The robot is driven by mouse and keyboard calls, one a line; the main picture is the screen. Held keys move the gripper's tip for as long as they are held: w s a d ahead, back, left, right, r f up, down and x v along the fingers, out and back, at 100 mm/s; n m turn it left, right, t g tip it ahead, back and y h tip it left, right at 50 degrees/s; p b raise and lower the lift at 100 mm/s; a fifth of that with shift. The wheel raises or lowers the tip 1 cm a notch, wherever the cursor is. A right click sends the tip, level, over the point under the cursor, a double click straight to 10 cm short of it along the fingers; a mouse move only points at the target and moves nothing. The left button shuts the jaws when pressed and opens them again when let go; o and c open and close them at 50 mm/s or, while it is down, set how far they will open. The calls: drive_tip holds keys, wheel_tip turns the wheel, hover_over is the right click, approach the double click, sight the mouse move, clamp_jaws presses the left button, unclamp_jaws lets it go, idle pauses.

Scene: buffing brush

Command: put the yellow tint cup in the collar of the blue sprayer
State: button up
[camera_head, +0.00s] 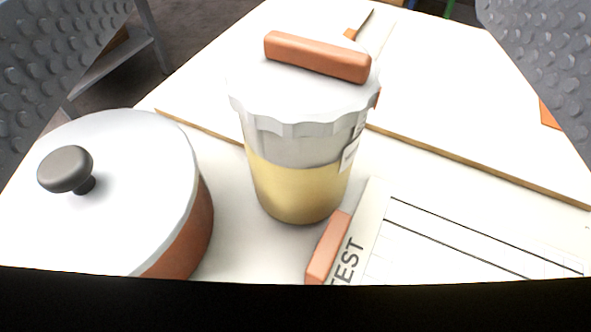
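The yellow tint cup (300,185) stands upright on the white table in the middle of the view. It is a clear cup with yellow contents, a white scalloped lid and an orange bar across the lid. A small label shows on its right side. The grey dimpled fingers of my gripper (305,75) are spread wide at the upper left and upper right corners, with the cup between them in the picture and touching neither. I cannot see the blue sprayer or its collar.
A round container (135,215) with a white lid, dark knob and reddish-brown side stands close left of the cup. A test sheet (440,245) with an orange piece (328,248) at its edge lies at the lower right. A thin orange-and-dark tool (358,26) lies behind.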

sight(301, 114)
drive_tip(key=f, duration=0.2)
drive_tip(key=w+f+b, duration=0.1)
drive_tip(key=w+f, duration=0.1)
drive_tip(key=f, duration=0.1)
drive_tip(key=shift+w+d+f, duration=0.1)
drive_tip(key=shift+w+f, duration=0.05)
drive_tip(key=shift+f, duration=0.15)
drive_tip(key=w, duration=0.1)
drive_tip(key=w+b, duration=0.1)
drive_tip(key=w, duration=0.3)
drive_tip(key=shift+w+d, duration=0.15)
drive_tip(key=shift+d, duration=0.15)
drive_tip(key=shift+c, duration=0.2)
drive_tip(key=c, duration=1.6)
